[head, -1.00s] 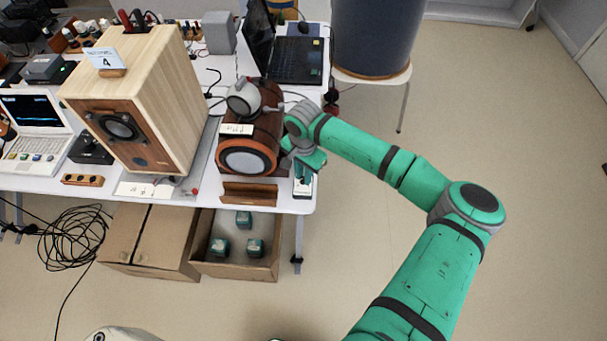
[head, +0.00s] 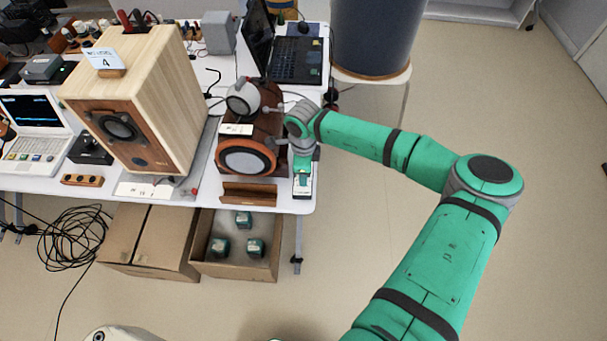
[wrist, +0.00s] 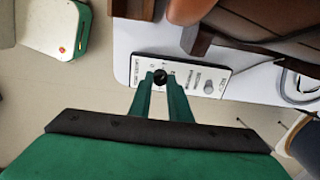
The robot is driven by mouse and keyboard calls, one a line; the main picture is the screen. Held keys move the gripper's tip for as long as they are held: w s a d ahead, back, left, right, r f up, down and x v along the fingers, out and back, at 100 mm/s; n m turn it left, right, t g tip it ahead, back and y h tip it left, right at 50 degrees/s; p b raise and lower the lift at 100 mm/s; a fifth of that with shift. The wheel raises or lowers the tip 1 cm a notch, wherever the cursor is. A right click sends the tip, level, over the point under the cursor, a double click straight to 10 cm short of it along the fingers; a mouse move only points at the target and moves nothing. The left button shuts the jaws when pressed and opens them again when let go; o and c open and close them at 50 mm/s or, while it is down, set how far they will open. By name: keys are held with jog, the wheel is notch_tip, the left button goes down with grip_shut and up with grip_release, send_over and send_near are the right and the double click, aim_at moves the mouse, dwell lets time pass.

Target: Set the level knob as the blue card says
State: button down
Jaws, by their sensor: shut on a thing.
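The card (head: 105,59) stands in a wooden holder on top of the pale wooden speaker in the head view. It carries a large 4 under a small blue line of print. The white control box (head: 303,191) lies at the table's front right corner; it also shows in the wrist view (wrist: 190,72). The black level knob (wrist: 160,76) is on this box, and my gripper (wrist: 160,82) is shut on it, one green finger on each side. The fingers hide part of the dial marks, and I cannot read the knob's setting. My gripper (head: 303,178) points down in the head view.
A dark brown cylindrical speaker (head: 247,158) with an orange ring stands just left of my gripper, with a wooden block (head: 249,193) before it. A grey knob (wrist: 208,87) sits on the same box. An open carton (head: 235,262) stands below the table edge. Floor to the right is clear.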

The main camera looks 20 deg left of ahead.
jog(key=m, duration=0.3)
jog(key=shift+s+a+m, duration=0.1)
jog(key=shift+m, duration=0.2)
jog(key=m, duration=0.4)
jog(key=shift+m, duration=0.3)
jog(key=m, duration=0.7)
jog(key=shift+r, duration=0.1)
jog(key=m, duration=0.6)
jog(key=shift+m, duration=0.3)
jog(key=m, duration=0.4)
jog(key=shift+w+m, duration=0.2)
jog(key=shift+m, duration=1.2)
jog(key=c, duration=1.7)
grip_release()
jog(key=shift+o, duration=0.3)
